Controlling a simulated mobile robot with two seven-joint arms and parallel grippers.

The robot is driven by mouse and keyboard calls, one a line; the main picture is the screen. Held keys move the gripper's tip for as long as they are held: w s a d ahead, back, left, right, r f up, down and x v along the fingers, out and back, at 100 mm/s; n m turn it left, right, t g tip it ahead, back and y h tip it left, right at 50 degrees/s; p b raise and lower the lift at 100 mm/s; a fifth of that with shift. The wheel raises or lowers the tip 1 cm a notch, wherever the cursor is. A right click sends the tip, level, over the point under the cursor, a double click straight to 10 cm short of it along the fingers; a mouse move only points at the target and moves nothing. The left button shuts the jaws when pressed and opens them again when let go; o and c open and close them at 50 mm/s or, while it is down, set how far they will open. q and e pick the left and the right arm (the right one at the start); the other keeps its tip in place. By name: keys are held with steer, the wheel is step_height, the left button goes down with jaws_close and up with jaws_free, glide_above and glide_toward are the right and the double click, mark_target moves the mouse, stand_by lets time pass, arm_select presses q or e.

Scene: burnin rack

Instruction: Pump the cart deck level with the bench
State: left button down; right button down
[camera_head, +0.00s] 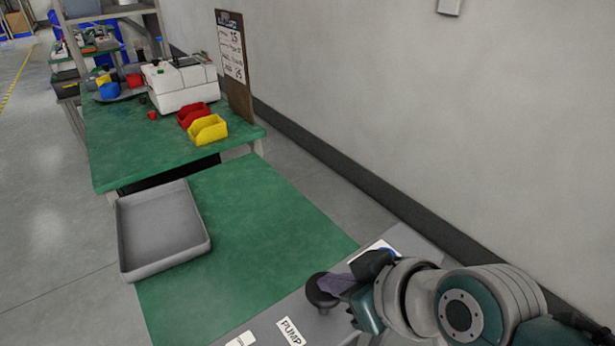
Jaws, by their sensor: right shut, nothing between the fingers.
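The cart deck (255,235) has a green top and lies just in front of the bench (150,155), which also has a green top. The deck looks lower than the bench top; a bench leg and a dark gap show between them. A white PUMP label (290,331) sits on the grey near end of the cart. A dark round knob or pedal (320,291) is beside the label. My right gripper (338,284) is shut and empty, right at this dark part; I cannot tell whether it touches it. My left gripper is out of view.
A grey tray (208,243) sits at the deck's left edge. The bench holds red (192,115) and yellow (208,130) bins, a white machine (183,90) and an upright clipboard (234,60). A wall (400,90) runs along the right. Floor is clear at left.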

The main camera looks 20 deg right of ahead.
step_height(320, 180, up, 4)
steer(key=p, duration=0.3)
steer(key=p+v, duration=0.1)
steer(key=v, duration=0.8)
steer(key=shift+s, duration=0.4)
steer(key=shift+d+r, duration=0.1)
stand_by(0.3)
